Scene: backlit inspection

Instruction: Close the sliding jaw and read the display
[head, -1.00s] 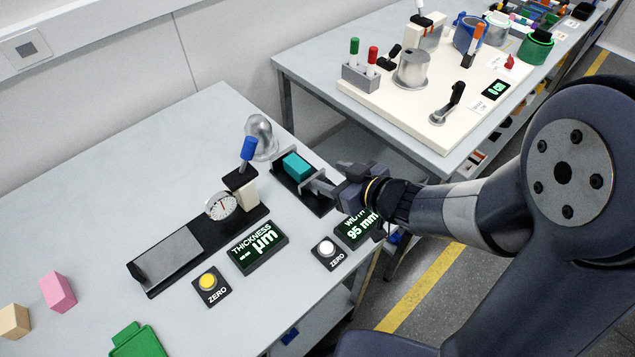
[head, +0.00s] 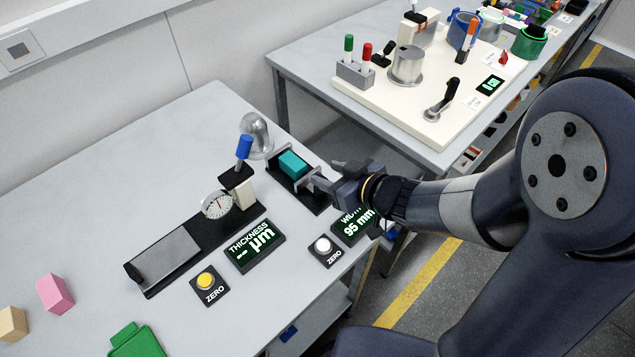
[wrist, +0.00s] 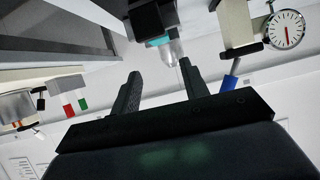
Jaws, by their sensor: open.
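The width gauge is a black base (head: 309,203) with grey jaws, at the table's right edge in the head view. A teal block (head: 293,164) sits on it, at the far side of the sliding jaw (head: 311,184). My gripper (head: 330,180) is at the near end of the gauge, beside the sliding jaw; contact cannot be told. In the wrist view my gripper (wrist: 160,88) is open, with nothing visible between its fingers; a bit of the teal block (wrist: 158,41) shows beyond. The width display (head: 354,225) reads 95 mm, its title partly hidden by my arm.
A white zero button (head: 322,245) is in front of the gauge. The thickness gauge (head: 165,259), its display (head: 254,246) and a yellow button (head: 205,281) stand to the left. A metal bell (head: 257,137) is behind. A second table (head: 300,70) with fixtures lies beyond a gap.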

